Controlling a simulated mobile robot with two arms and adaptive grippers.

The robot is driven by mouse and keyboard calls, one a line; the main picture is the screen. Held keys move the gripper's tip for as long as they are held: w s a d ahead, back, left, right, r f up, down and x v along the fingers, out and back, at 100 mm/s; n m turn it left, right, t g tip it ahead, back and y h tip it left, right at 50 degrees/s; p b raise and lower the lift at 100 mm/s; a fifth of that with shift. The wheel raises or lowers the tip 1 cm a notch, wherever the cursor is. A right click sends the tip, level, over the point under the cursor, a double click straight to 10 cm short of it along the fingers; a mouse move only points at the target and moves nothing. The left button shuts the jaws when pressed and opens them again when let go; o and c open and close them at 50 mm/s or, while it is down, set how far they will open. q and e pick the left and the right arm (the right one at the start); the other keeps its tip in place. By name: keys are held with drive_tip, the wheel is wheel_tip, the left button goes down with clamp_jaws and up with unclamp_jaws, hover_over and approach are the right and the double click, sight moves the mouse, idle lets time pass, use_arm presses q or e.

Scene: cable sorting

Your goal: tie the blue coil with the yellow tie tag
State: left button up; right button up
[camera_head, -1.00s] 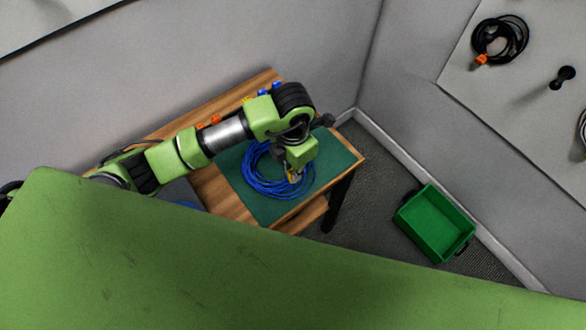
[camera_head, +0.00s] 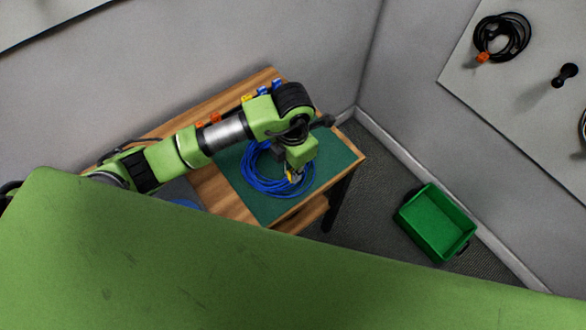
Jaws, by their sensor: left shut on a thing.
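The blue coil (camera_head: 257,180) lies on the green mat (camera_head: 265,212) on the wooden table. My left gripper (camera_head: 294,178) points down over the coil's right side. It is shut on the yellow tie tag (camera_head: 296,179), of which only a small yellow bit shows at the fingertips. The tag is at the coil's strands; I cannot tell whether it goes around them. My left arm hides part of the coil's upper side. My right gripper is not in view.
Several orange, yellow and blue tags (camera_head: 263,91) sit along the table's back edge (camera_head: 230,97). A green bin (camera_head: 433,222) stands on the floor at the right. A black coil with an orange tag (camera_head: 503,38) hangs on the wall board beside a black peg (camera_head: 565,75).

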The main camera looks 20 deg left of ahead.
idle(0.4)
use_arm(q)
drive_tip(key=o, duration=0.8)
drive_tip(key=shift+r, duration=0.25)
wheel_tip(320, 180, up, 11)
drive_tip(key=shift+r, duration=0.2)
